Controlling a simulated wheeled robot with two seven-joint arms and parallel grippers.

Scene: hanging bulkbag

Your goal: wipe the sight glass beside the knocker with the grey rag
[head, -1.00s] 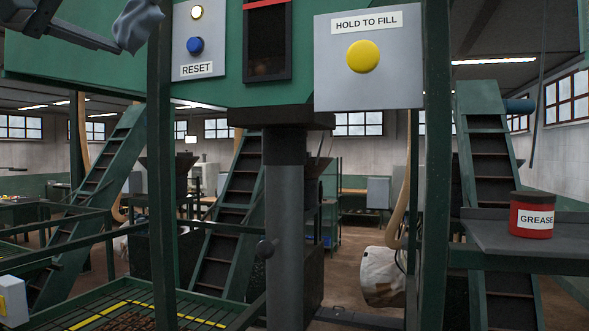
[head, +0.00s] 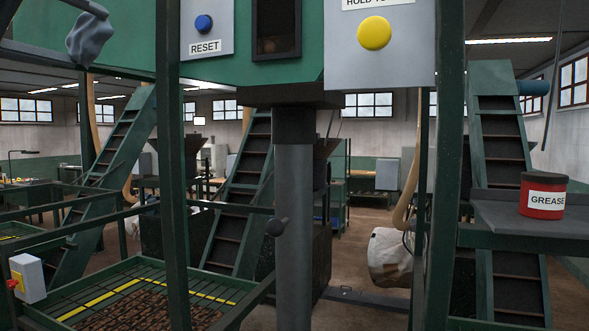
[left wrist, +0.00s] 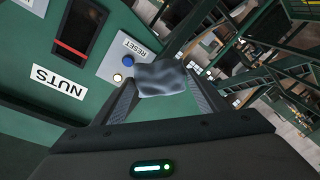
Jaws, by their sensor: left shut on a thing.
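The grey rag (head: 90,38) hangs crumpled from my left gripper (head: 98,10) at the upper left of the head view. The left wrist view shows the rag (left wrist: 160,78) between the two fingers, which are shut on it. A sight glass (head: 276,28), a dark upright window in a black frame, is set in the green hopper wall to the right of the rag, apart from it. In the left wrist view the sight glass (left wrist: 80,30) has a red line across it, left of the rag. I cannot make out the knocker. My right gripper is not in view.
A grey RESET panel (head: 206,17) with a blue button sits between rag and sight glass. A box with a yellow button (head: 374,33) juts out at right. Green posts (head: 171,170) stand in front. A red grease tin (head: 542,196) stands on a shelf at right.

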